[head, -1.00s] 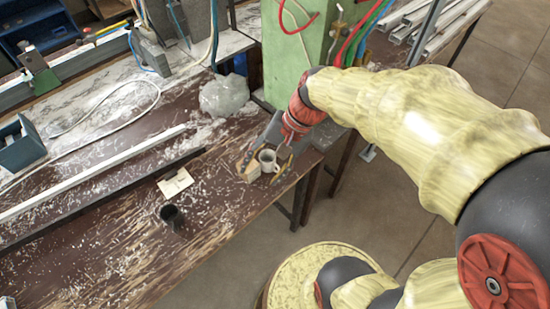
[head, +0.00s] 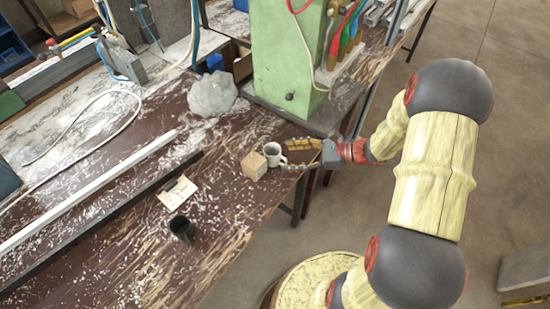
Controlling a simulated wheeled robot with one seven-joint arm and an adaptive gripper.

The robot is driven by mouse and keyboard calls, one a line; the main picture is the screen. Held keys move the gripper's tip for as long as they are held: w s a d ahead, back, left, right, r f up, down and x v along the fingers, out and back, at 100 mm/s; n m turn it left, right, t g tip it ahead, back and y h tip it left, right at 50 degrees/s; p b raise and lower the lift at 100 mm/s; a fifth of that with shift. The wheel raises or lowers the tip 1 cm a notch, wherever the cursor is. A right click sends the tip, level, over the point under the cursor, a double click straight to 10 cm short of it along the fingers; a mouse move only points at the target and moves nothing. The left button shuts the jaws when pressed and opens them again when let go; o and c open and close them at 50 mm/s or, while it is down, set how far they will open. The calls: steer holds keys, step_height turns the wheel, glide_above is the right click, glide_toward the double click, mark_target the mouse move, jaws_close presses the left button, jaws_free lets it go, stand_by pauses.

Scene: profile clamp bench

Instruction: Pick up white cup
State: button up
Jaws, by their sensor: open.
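The white cup (head: 273,153) stands upright near the right edge of the brown workbench, its handle toward the right. My gripper (head: 289,156) is open and comes in from the right, low over the bench edge. One fingertip is at the cup's upper right and the other at its lower right. I cannot tell whether either touches the cup. Nothing shows held between the fingers.
A small tan box (head: 254,166) stands right beside the cup on its left. A dark cup (head: 181,228), a paper note (head: 177,191) and a clear plastic bag (head: 212,95) are on the workbench (head: 225,215). A green machine column (head: 287,60) stands behind.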

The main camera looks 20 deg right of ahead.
mark_target(278, 156)
steer(key=b+x, duration=0.2)
steer(key=x, duration=0.3)
steer(key=shift+w, duration=0.1)
steer(key=c, duration=1.1)
steer(key=shift+c, duration=1.4)
